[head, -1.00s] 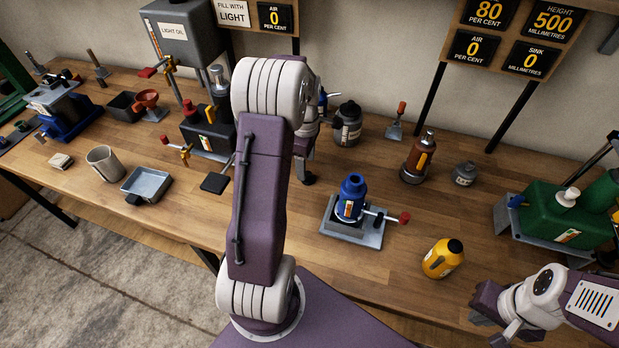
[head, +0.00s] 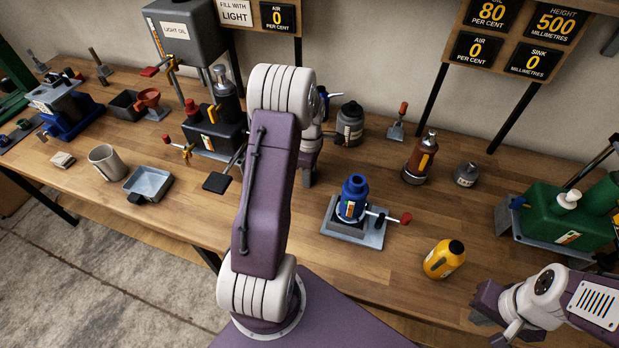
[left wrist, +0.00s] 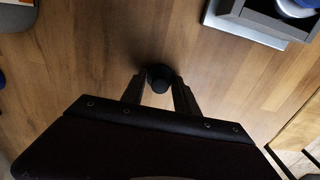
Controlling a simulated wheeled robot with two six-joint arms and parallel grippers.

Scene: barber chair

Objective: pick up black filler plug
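The black filler plug (left wrist: 160,79) is a small dark round piece on the wooden bench in the left wrist view. My left gripper (left wrist: 160,86) reaches down over it, one finger on each side, with the fingertips very close to its sides. I cannot tell whether they touch it. In the head view my left gripper (head: 307,176) is near the bench, left of the blue bottle, and my arm hides most of it and the plug. My right gripper (head: 490,322) is at the lower right, away from the plug, its fingers unclear.
A blue bottle (head: 353,194) stands in a grey vice-like stand (head: 368,232) right of my left gripper. A yellow bottle (head: 440,262) is near the front edge. A black unit (head: 208,140) and a dark jar (head: 349,128) stand behind. A grey tray (head: 150,182) is left.

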